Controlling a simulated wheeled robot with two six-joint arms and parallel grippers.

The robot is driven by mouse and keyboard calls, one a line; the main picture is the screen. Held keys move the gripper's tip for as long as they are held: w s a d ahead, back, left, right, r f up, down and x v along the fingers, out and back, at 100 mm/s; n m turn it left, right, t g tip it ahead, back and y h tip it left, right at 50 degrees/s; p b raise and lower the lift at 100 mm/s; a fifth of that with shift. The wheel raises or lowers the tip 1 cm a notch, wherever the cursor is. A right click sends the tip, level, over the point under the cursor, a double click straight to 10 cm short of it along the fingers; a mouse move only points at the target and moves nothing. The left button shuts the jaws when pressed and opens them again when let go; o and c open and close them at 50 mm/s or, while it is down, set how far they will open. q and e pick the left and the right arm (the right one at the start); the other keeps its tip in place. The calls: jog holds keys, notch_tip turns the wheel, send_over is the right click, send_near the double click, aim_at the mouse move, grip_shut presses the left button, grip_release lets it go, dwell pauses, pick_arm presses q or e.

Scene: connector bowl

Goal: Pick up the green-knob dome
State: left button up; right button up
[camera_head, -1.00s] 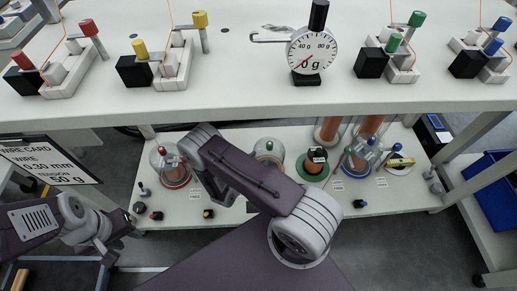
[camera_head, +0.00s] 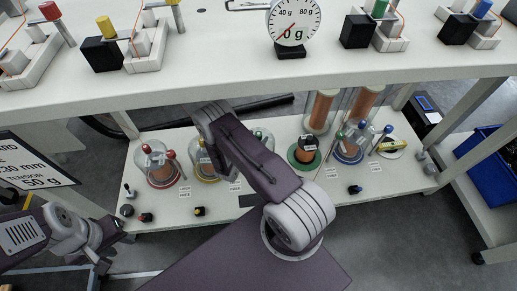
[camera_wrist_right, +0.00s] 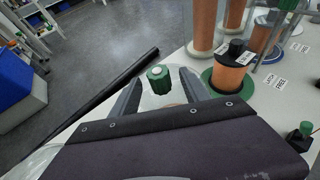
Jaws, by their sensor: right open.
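The green-knob dome is a clear dome with a green knob on top. In the head view the dome (camera_head: 263,137) is mostly hidden behind my right arm. In the right wrist view its green knob (camera_wrist_right: 158,78) lies between the fingertips of my right gripper (camera_wrist_right: 160,84). The gripper is open, with a finger on each side of the knob; I cannot tell whether either touches it. The dome's glass is barely visible there. In the head view my right gripper is hidden behind its arm. My left gripper (camera_head: 103,240) is at the lower left, away from the domes; its jaws are unclear.
A red-knob dome (camera_head: 160,164) stands left on the lower shelf. An uncovered copper spool (camera_head: 304,150) on a green base stands right of my arm, before tall copper columns (camera_head: 321,110). A blue-knob dome (camera_head: 350,143) is further right. The upper bench (camera_head: 215,70) overhangs behind.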

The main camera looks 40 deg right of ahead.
grip_shut()
dwell(1.4)
